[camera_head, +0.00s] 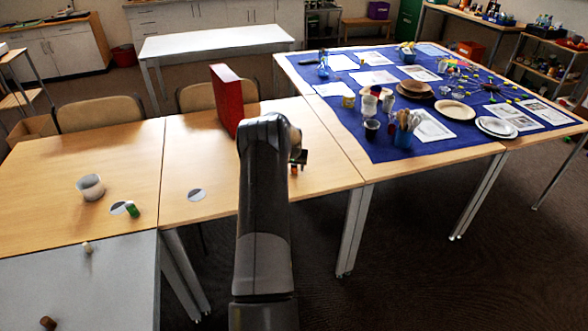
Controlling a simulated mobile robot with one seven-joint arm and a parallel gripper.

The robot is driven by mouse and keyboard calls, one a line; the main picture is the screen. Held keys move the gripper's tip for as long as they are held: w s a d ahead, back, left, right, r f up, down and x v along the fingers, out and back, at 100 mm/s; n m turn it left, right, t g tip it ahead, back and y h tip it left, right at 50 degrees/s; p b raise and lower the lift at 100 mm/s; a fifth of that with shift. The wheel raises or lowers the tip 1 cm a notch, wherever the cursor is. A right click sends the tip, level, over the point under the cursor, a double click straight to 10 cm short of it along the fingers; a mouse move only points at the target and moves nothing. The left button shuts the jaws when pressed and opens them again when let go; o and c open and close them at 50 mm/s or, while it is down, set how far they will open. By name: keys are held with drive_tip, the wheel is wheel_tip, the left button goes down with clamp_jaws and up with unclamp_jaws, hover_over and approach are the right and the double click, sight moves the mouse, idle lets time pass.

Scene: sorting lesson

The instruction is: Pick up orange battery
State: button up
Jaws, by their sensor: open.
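A small orange object (294,170), which looks like the orange battery, stands on the wooden table near its front edge, partly hidden by my arm. My gripper (300,160) is just above and beside it, pointing down. The gripper is open. It is small in this view and partly behind my dark arm, so I cannot tell whether the fingers are around the battery or touching it.
A tall red box (226,97) stands behind my arm. A blue cloth (388,152) with dishes covers the right table. Two chairs stand behind.

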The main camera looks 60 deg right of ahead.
drive_tip(key=shift+c, duration=0.4)
clamp_jaws()
drive_tip(key=shift+r, duration=0.1)
